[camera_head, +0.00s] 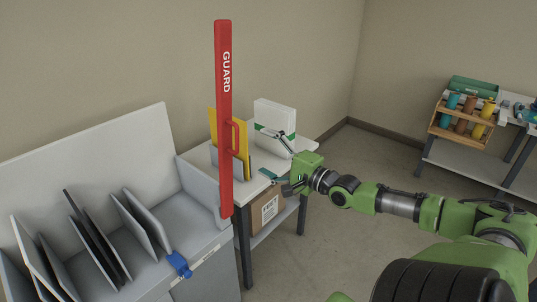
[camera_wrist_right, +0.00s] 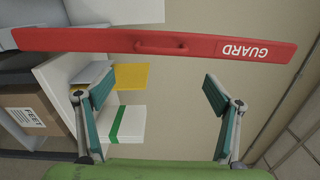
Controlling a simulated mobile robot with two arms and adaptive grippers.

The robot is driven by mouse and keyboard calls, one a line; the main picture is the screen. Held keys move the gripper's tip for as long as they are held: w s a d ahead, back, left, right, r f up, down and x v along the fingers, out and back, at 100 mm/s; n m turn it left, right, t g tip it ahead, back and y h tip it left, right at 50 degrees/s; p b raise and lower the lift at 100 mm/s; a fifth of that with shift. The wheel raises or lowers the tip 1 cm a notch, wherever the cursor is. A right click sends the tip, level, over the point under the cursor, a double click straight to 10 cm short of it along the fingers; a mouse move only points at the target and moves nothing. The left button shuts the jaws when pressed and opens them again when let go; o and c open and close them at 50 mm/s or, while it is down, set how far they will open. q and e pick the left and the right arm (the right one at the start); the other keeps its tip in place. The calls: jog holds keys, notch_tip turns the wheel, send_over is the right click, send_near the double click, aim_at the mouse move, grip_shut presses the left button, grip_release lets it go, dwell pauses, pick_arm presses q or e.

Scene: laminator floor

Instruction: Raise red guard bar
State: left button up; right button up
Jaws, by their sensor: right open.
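The red guard bar (camera_head: 224,120) stands upright at the right end of the grey machine, with "GUARD" lettered near its top. A red handle (camera_head: 235,136) sticks out from its right side. In the right wrist view the bar (camera_wrist_right: 100,40) runs across the top, with its handle (camera_wrist_right: 160,47) near the middle. My right gripper (camera_head: 268,152) is open and empty, to the right of the bar and apart from it. In the right wrist view the gripper's fingers (camera_wrist_right: 157,93) are spread wide below the bar. My left gripper is in neither view.
The grey machine (camera_head: 205,245) with several upright panels and a blue clip (camera_head: 179,264) is at the left. A white table (camera_head: 305,142) behind the bar holds yellow and white stacks, with a cardboard box (camera_head: 266,212) below. A shelf cart (camera_head: 465,165) stands far right. Floor between is clear.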

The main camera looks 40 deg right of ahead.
jog(key=shift+s, duration=0.45)
jog(key=shift+d, duration=0.1)
